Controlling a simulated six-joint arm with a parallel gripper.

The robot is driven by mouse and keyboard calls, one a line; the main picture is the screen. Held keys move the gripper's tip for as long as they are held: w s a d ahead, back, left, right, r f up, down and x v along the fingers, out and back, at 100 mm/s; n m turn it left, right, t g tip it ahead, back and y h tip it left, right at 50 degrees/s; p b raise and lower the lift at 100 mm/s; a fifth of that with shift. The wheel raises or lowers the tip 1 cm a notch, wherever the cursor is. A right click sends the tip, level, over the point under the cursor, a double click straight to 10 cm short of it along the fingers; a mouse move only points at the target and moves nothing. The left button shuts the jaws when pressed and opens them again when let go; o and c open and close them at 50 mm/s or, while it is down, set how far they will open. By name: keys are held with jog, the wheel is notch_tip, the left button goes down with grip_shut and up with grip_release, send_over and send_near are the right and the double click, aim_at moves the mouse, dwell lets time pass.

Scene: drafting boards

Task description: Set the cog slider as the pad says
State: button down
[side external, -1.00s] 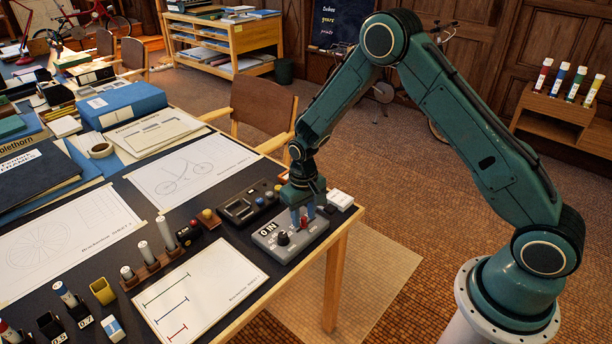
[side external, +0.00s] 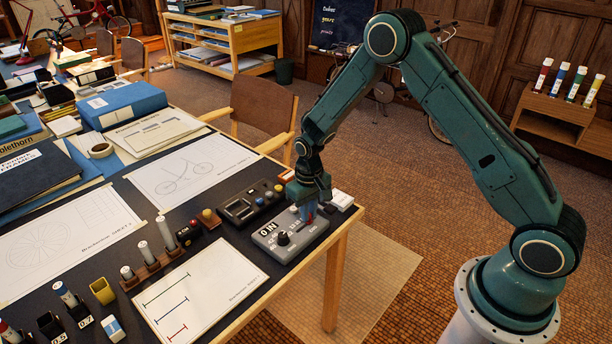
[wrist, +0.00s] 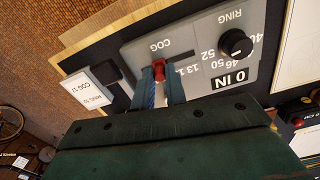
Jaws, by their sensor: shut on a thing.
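The grey control box (side external: 268,243) sits at the table's near right corner. In the wrist view its panel (wrist: 205,28) shows upside down, with the words COG and RING. My gripper (wrist: 161,84) has its two blue fingers closed around the small red knob (wrist: 158,70) of the cog slider. In the side view my gripper (side external: 309,211) points down over the box and mostly hides the knob. The white pad (wrist: 82,90) carries COG and RING lines, too small to read surely. The pad (side external: 341,200) lies just beyond the box.
The black RING dial (wrist: 235,43) and a 0 IN display (wrist: 228,80) share the panel. A dark device with buttons (side external: 240,208) stands behind the box. A drawing sheet (side external: 200,295) lies to its left. The table edge is close on the right.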

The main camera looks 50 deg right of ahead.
jog(key=c, duration=1.4)
grip_release()
jog(key=shift+r, duration=0.1)
notch_tip(320, 180, up, 14)
jog(key=shift+f, duration=0.2)
